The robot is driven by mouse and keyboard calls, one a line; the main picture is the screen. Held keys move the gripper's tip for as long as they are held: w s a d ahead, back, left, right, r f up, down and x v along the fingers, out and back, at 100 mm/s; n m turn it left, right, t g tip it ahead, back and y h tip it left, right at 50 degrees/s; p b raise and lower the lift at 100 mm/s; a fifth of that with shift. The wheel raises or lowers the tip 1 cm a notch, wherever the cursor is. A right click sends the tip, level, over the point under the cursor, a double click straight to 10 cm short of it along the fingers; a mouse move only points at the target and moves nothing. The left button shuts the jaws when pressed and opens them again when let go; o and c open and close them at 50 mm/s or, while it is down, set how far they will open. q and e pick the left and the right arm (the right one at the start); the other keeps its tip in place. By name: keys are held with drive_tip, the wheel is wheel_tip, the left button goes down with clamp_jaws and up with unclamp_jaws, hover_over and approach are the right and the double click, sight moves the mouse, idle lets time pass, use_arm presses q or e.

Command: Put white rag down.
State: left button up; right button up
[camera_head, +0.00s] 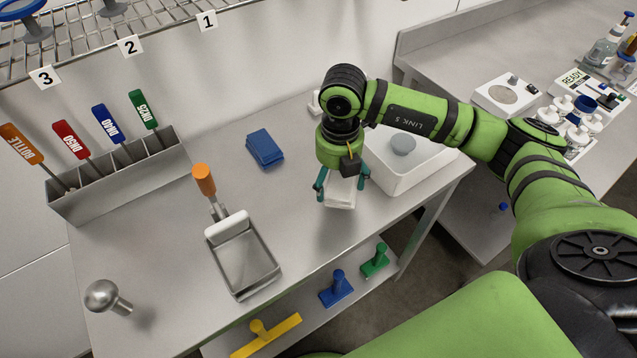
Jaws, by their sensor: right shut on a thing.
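The white rag (341,193) is a small folded white block in the head view, just left of the white tub. My right gripper (341,182) points down from the green arm with its teal fingers on either side of the rag, shut on it. The rag is over the right part of the steel table (190,262). I cannot tell whether its underside touches the table top. My left gripper does not show.
A blue folded rag (264,148) lies left of my gripper. A white tub (412,165) stands close on the right. A steel tray (242,262), an orange-handled tool (204,180) and a tool rack (115,185) occupy the left. Bare table lies between tray and gripper.

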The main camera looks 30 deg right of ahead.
drive_tip(key=shift+w+a+f+p, duration=0.3)
drive_tip(key=shift+w+a+f, duration=0.55)
drive_tip(key=shift+w+a, duration=0.2)
wheel_tip(320, 180, down, 3)
drive_tip(key=shift+s+f+p, duration=0.1)
drive_tip(key=shift+f+p, duration=0.05)
drive_tip(key=shift+p, duration=0.55)
drive_tip(key=shift+f, duration=0.4)
drive_tip(key=shift+f, duration=0.15)
drive_tip(key=o, duration=1)
